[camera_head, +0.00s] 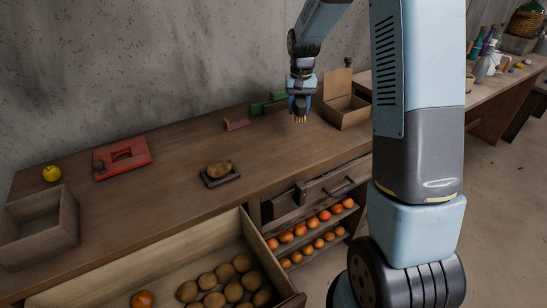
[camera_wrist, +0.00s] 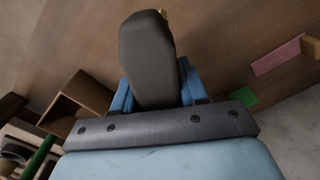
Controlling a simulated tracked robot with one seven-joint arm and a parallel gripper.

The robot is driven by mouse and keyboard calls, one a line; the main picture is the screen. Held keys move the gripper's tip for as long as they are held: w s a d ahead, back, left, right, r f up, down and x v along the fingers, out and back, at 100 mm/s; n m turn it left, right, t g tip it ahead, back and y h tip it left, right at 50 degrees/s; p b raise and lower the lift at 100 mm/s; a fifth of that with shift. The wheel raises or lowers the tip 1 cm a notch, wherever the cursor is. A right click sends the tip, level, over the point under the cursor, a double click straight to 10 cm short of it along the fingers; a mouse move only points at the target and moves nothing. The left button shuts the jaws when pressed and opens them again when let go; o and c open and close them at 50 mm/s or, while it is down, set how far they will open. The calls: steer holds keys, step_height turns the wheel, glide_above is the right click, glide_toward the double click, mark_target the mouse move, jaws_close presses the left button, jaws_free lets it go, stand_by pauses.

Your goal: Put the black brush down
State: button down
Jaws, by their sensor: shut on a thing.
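My gripper (camera_head: 299,103) is above the back right part of the wooden table, pointing down. It is shut on the black brush, whose dark, long body (camera_wrist: 147,60) fills the space between the blue jaws in the wrist view. In the head view pale yellow tips, seemingly its bristles (camera_head: 300,120), show just under the jaws. The rest of the brush is hidden there by my gripper. I cannot tell whether the tips touch the table top (camera_head: 180,200).
An open box (camera_head: 345,112) stands close right of my gripper. Green blocks (camera_head: 268,103) and a pink block (camera_head: 237,124) lie to its left. A potato (camera_head: 219,169) rests on a dark plate. A red object (camera_head: 122,158) lies farther left.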

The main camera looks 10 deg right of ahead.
steer(key=s+a+r+n, duration=0.2)
steer(key=s+n, duration=0.1)
steer(key=s, duration=0.9)
steer(key=s+a+r+n, duration=0.2)
steer(key=s+r+n, duration=0.1)
steer(key=s, duration=0.9)
steer(key=shift+a, duration=0.4)
glide_above(274, 156)
steer(key=s, duration=0.1)
step_height(274, 156, down, 9)
steer(key=shift+d+r, duration=0.15)
steer(key=shift+r, duration=0.05)
steer(key=shift+w+f, duration=0.25)
steer(key=shift+f, duration=0.25)
steer(key=f, duration=0.3)
steer(key=shift+w+a, duration=0.15)
steer(key=shift+a, duration=0.05)
